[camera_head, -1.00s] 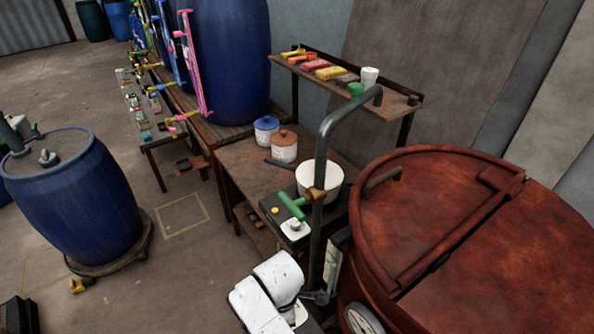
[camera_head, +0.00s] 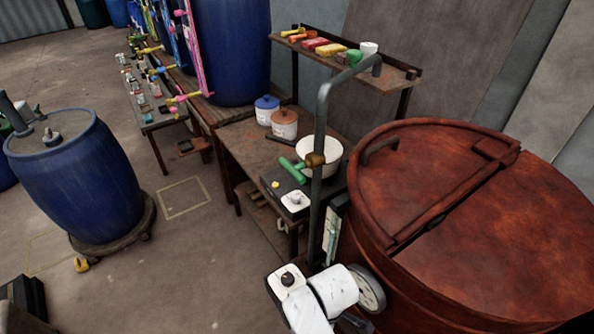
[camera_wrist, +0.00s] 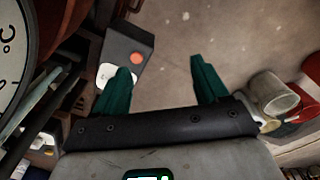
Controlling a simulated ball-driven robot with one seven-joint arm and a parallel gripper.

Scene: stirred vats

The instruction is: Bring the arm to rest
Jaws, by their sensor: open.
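My gripper (camera_wrist: 160,75) is open and empty in the wrist view. Its two green fingers stand wide apart, with bare floor showing between and beyond them. Behind the left finger is a dark box (camera_wrist: 128,50) with an orange-red button and a white plate. In the head view, my white arm links are at the bottom centre, in front of the rust-red vat (camera_head: 450,260). The fingers cannot be made out there.
A dial gauge (camera_head: 368,288) on the vat's side is close to my arm; it also shows in the wrist view (camera_wrist: 20,45). A pipe (camera_head: 320,130) with a green-handled valve rises beside the workbench (camera_head: 240,145). A blue drum (camera_head: 75,185) stands left.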

